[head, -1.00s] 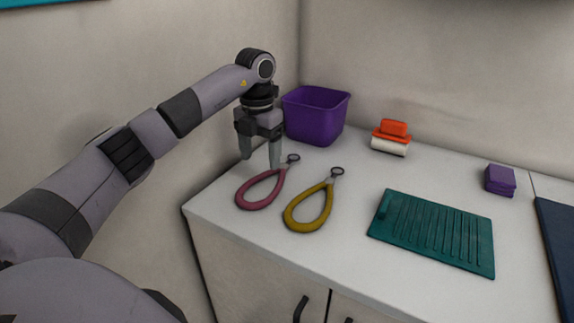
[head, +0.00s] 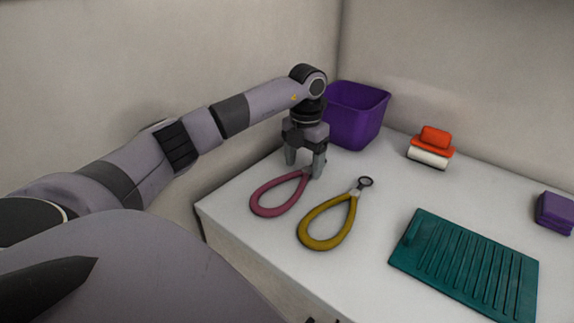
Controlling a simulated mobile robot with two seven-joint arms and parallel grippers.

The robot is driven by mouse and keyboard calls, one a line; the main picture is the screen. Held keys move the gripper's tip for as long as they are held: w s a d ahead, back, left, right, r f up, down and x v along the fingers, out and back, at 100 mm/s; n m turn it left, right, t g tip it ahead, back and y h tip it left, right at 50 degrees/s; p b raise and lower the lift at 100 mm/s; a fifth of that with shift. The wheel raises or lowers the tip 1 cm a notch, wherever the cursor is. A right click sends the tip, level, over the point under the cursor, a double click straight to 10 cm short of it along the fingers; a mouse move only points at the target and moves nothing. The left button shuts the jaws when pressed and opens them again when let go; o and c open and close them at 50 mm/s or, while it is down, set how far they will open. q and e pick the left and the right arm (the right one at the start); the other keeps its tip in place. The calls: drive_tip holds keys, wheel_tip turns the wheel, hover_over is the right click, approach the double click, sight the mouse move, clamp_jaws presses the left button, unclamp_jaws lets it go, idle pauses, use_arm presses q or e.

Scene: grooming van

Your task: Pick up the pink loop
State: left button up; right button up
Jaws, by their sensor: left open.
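The pink loop (head: 279,194) lies flat on the white counter, near its left edge. My left gripper (head: 304,169) points down over the ring end of the pink loop, with its fingers apart. The fingers hide the loop's small metal ring, and I cannot tell whether they touch it. A mustard-yellow loop (head: 328,222) with a dark ring lies to the right of the pink one. My right gripper is not in view.
A purple bin (head: 356,116) stands behind my left gripper. An orange-and-white brush or roller (head: 430,149) sits at the back. A teal ribbed mat (head: 466,265) lies at the right, with a purple block (head: 555,213) beyond it. The counter (head: 400,192) is clear between them.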

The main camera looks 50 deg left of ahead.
use_arm(q)
drive_tip(key=shift+f, duration=0.75)
drive_tip(key=c, duration=1.1)
drive_tip(key=shift+r, duration=0.15)
